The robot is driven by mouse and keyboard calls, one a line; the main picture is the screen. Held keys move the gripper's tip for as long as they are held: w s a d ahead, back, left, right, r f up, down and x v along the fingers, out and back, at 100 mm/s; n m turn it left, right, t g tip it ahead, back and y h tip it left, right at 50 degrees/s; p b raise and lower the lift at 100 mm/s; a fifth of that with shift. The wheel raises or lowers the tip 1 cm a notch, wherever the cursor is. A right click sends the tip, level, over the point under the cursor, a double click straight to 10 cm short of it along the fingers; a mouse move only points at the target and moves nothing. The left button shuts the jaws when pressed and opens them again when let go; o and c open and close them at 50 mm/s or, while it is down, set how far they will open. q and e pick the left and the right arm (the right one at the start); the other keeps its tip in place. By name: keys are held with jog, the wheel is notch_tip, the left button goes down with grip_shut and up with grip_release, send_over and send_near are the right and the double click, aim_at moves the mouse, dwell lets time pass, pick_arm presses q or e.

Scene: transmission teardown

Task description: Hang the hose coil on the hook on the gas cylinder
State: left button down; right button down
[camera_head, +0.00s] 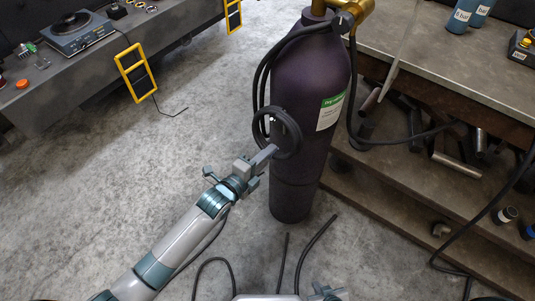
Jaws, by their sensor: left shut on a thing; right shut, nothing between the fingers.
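The black hose coil (298,140) is a ring in front of the dark purple gas cylinder (310,75), at mid-height on its left side. My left gripper (266,156) reaches up from the lower left and is shut on the coil's lower part. The coil overlaps the cylinder in the picture; I cannot tell whether it touches. I cannot make out the hook clearly; a small bright spot shows near the coil's upper left. My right gripper (330,293) only just shows at the bottom edge, shut and empty, away from the cylinder.
A workbench (440,55) with a lower shelf (400,195) of metal parts stands close on the cylinder's right. Black hoses run from the brass valve (358,12) down the cylinder and to the right. Loose hose lies on the floor in front. Open concrete floor (170,150) lies left.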

pick_arm(q)
jog(key=shift+f, duration=0.1)
jog(key=c, duration=1.7)
grip_release()
jog(key=shift+o, duration=0.2)
jog(key=shift+f, duration=0.1)
jog(key=shift+s+a, duration=0.1)
jog(key=shift+s, duration=0.05)
